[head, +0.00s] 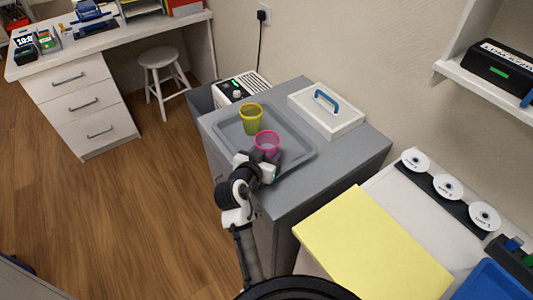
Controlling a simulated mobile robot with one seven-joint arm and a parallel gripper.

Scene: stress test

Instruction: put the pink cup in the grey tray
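The pink cup (267,140) is in the head view, over the near right part of the grey tray (222,128). Its open rim faces up, and its lower part is hidden behind my gripper (262,160). My gripper is right at the near side of the pink cup. The fingertips are too small and too covered to tell whether they are closed on it. I cannot tell whether the cup rests on the tray floor or is held just above it. A yellow-green cup (252,119) stands upright in the tray, behind and left of the pink cup.
The tray lies on a grey cabinet (296,205). A white lid with a blue handle (324,110) lies right of the tray. A yellow board (372,245) is at the near right. A wall shelf (500,80) is at the upper right. Wooden floor is open at left.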

